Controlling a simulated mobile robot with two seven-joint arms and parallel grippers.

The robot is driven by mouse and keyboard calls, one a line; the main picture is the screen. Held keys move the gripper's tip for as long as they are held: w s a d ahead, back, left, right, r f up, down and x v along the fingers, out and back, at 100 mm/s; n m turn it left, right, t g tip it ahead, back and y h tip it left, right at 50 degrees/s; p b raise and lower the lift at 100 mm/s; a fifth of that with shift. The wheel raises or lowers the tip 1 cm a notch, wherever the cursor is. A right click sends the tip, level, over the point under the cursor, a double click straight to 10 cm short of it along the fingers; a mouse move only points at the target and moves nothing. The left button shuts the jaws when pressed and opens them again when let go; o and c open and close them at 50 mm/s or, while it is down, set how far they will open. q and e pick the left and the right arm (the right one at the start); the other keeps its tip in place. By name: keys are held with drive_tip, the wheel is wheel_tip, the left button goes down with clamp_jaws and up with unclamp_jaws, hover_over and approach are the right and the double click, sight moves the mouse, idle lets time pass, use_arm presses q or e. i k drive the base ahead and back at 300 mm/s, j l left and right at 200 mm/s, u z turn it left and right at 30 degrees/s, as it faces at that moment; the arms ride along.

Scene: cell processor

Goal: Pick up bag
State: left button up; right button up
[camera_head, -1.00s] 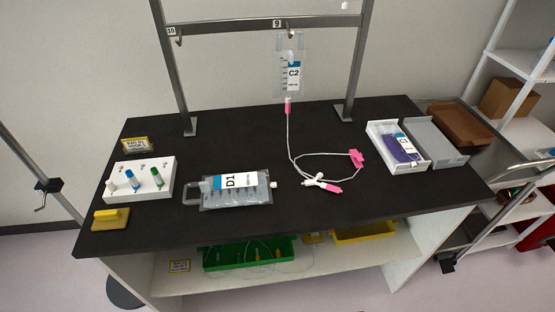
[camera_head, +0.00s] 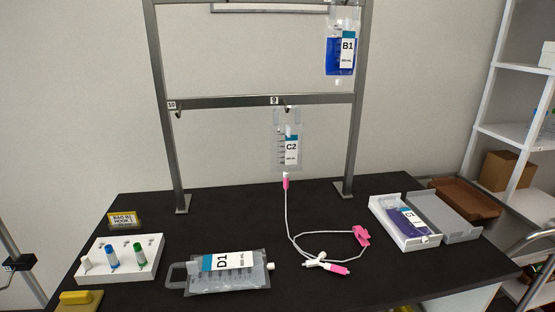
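Several bags are in the head view. A clear bag labelled D1 (camera_head: 228,275) lies flat on the black table (camera_head: 330,205), its handle to the left. A clear bag labelled C2 (camera_head: 286,148) hangs from the hook at the "9" mark, with a tube (camera_head: 290,220) and pink clamps running down to the table. A blue bag labelled B1 (camera_head: 340,55) hangs higher up at the right of the rack. A purple bag labelled C1 (camera_head: 405,222) lies in a white open box (camera_head: 388,204). Neither of my grippers is in view.
A metal rack (camera_head: 220,104) stands on the table. A white block with several coloured-cap tubes (camera_head: 120,262), a yellow sign (camera_head: 124,220) and a yellow-handled block (camera_head: 78,299) are at the left. A grey tray (camera_head: 445,217) and a brown tray (camera_head: 466,202) are at the right, beside white shelves (camera_head: 510,135).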

sight(244, 269)
drive_tip(key=i+l+u, duration=0.4)
drive_tip(key=l, duration=0.2)
drive_tip(key=l+u, duration=0.2)
drive_tip(key=l, duration=0.15)
drive_tip(key=i+l+u, duration=0.2)
drive_tip(key=l, duration=0.2)
drive_tip(key=l+u, duration=0.2)
drive_tip(key=l, duration=0.15)
